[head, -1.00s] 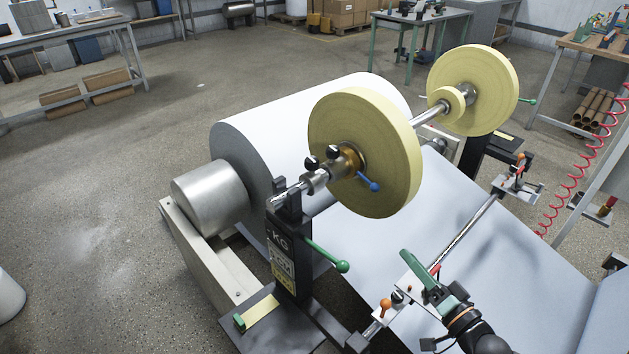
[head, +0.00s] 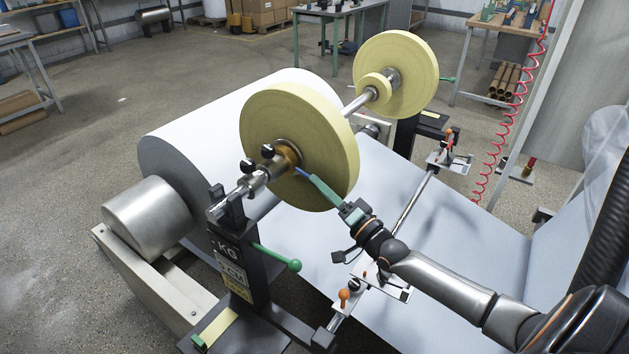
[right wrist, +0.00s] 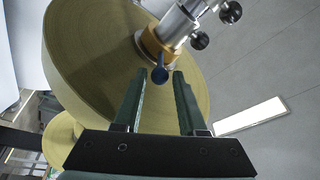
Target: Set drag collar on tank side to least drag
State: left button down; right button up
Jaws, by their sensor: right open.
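The brass drag collar (head: 288,154) sits on the shaft against the near face of the near yellow roll (head: 318,135). Its blue lever (head: 302,172) points down and right in the head view. In the right wrist view the collar (right wrist: 152,46) is at the top middle, with the lever's blue ball end (right wrist: 160,75) below it. My right gripper (head: 314,184) is at the lever. In the right wrist view its two green fingers (right wrist: 158,80) are apart, and the ball shows between their tips; I cannot tell whether they touch it. My left gripper is out of view.
Black knobs (head: 267,151) stand on the shaft beside the collar. A black post (head: 232,262) with a green-ended lever (head: 294,265) holds the shaft's near end. A second yellow roll (head: 412,75) is farther back. The white paper roll (head: 215,130) lies behind.

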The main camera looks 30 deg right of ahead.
aim_at(293, 164)
jog(key=shift+x, duration=1.35)
grip_shut()
dwell(0.5)
